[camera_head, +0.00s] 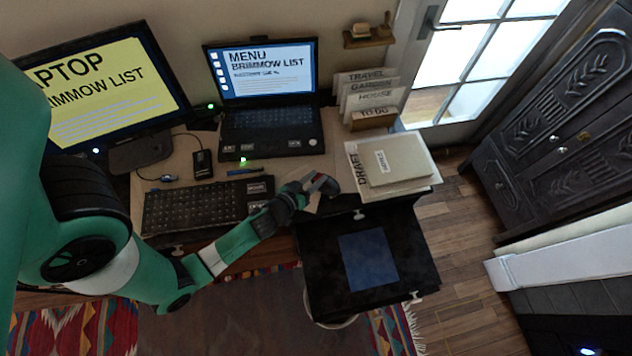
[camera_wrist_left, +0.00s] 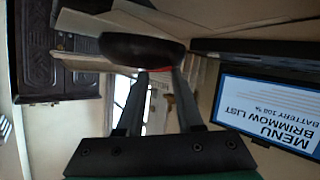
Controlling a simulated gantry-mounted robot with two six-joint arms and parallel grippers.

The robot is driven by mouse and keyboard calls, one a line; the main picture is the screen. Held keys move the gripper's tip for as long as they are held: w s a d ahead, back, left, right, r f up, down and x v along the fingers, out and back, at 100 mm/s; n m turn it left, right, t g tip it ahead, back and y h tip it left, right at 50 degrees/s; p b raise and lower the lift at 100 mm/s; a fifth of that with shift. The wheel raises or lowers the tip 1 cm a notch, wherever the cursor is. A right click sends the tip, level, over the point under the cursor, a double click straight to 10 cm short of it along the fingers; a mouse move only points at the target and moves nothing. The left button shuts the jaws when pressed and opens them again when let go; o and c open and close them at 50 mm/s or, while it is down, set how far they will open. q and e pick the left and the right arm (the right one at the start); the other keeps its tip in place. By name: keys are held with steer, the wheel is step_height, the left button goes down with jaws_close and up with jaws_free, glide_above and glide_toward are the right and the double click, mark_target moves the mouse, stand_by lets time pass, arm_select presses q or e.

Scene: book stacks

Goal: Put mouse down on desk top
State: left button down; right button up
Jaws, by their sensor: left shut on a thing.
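My left gripper (camera_head: 308,188) is over the front part of the desk, right of the keyboard. It is shut on a dark, rounded mouse (camera_head: 324,185). In the left wrist view, the mouse (camera_wrist_left: 143,50) lies across the fingertips (camera_wrist_left: 160,75), with a thin red strip on its edge. The mouse looks held above the desk top (camera_head: 180,143), though the exact gap is hard to judge. My right gripper is not in view.
A black keyboard (camera_head: 195,205) lies left of the gripper. A laptop (camera_head: 268,115) stands behind it. A stack of papers and a book (camera_head: 395,163) lies to the right. A small corded black device (camera_head: 202,163) is on the desk. A dark drawer-like unit (camera_head: 405,255) juts out in front.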

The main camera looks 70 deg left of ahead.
arm_select(q)
steer(key=shift+w+a+f+b, duration=0.15)
steer(key=shift+f+b, duration=1.15)
steer(key=shift+f, duration=0.7)
steer(key=c, duration=0.6)
jaws_free()
steer(key=shift+o, duration=0.2)
steer(key=shift+r, duration=0.15)
steer(key=shift+r, duration=0.1)
steer(key=b+v, duration=0.1)
steer(key=v, duration=0.4)
steer(key=b+v, duration=0.2)
steer(key=v, duration=0.4)
steer(key=shift+s, duration=0.2)
steer(key=shift+s+d+r, duration=0.15)
steer(key=shift+s+d, duration=0.1)
